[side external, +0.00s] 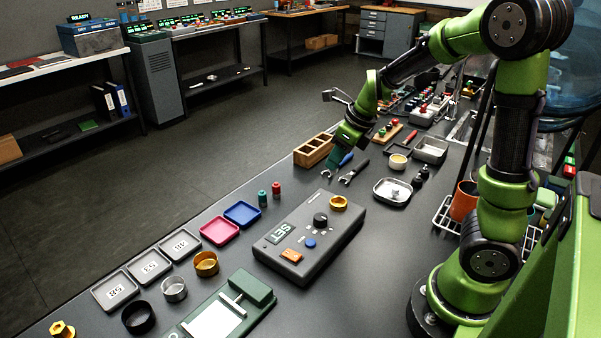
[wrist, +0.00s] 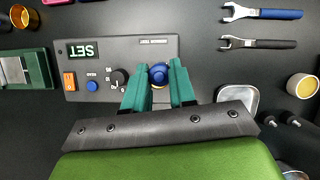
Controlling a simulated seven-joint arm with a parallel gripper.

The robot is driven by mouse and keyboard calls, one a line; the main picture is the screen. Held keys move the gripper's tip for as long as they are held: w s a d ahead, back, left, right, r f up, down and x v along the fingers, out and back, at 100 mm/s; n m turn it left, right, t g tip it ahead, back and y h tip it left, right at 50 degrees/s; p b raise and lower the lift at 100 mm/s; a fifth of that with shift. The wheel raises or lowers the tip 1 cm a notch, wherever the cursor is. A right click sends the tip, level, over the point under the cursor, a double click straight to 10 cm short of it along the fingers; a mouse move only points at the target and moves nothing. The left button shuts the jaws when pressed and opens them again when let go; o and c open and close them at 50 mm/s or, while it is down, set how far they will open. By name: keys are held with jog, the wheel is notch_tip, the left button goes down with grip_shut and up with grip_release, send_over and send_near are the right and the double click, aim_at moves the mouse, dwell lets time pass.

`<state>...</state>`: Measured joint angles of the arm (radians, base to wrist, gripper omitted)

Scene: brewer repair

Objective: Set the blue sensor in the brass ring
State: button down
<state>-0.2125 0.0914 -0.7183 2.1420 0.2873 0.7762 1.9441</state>
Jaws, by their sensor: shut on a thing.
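The brass ring (side external: 339,203) sits on top of the dark grey device box (side external: 335,240), near its far end. In the side view the ring shows no sensor in it. My gripper (wrist: 158,82) is shut on the blue sensor (wrist: 159,74), which shows as a round blue top between the green fingers. In the side view my gripper (side external: 343,151) is well above the box. In the wrist view the sensor covers most of the ring; a sliver of brass shows at its lower edge. The sensor's lower end is hidden.
The box carries a SET display (side external: 279,232), a black knob (side external: 320,219), an orange switch (side external: 291,255) and a blue button (side external: 309,243). Two wrenches (wrist: 262,13) lie beyond it. Trays (side external: 220,231), loose rings (side external: 206,263) and a green fixture (side external: 229,308) lie at the near left.

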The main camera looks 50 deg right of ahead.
jog(key=shift+s+a+f+n+y, duration=0.15)
jog(key=shift+s+f+n, duration=0.25)
jog(key=shift+f, duration=0.65)
jog(key=shift+s+a+f+n+y, duration=0.15)
jog(key=shift+s+f+n, duration=0.25)
jog(key=shift+f, duration=0.6)
jog(key=shift+s+a+f+n+y, duration=0.1)
jog(key=shift+s+a+f+n, duration=0.3)
jog(key=shift+f, duration=0.65)
jog(key=shift+s+d+f, duration=0.1)
jog(key=shift+d+f, duration=0.1)
jog(key=shift+f, duration=0.15)
jog(key=shift+f, duration=0.35)
jog(key=shift+f, duration=0.5)
jog(key=shift+c, duration=2.3)
grip_release()
